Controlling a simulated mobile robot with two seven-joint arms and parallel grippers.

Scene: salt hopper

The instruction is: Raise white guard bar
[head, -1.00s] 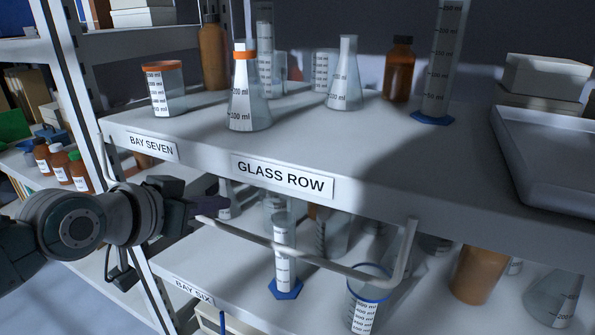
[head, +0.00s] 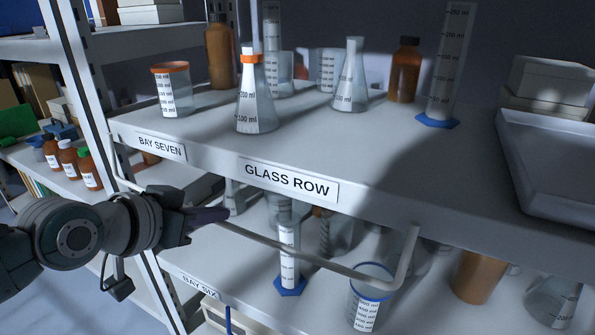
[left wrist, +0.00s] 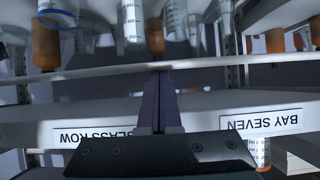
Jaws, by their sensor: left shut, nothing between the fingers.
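The white guard bar (head: 320,262) hangs below the front edge of the upper shelf, its right arm rising to the shelf edge and its left end near the bay seven label. It also crosses the left wrist view (left wrist: 80,73), where the picture is upside down. My left gripper (head: 222,214) is shut and empty, with dark purple fingers pointing right at the bar's left half. In the left wrist view the fingertips (left wrist: 158,76) overlap the bar. I cannot tell whether they touch it. The gripper and wrist hide part of the bar. My right gripper is not in view.
The upper shelf (head: 350,160) carries an orange-banded flask (head: 256,105), an orange-rimmed beaker (head: 172,92) and a tall cylinder (head: 448,70). A blue-based cylinder (head: 288,255) and blue-rimmed beaker (head: 367,300) stand behind or below the bar. A shelf post (head: 88,110) rises beside my left wrist.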

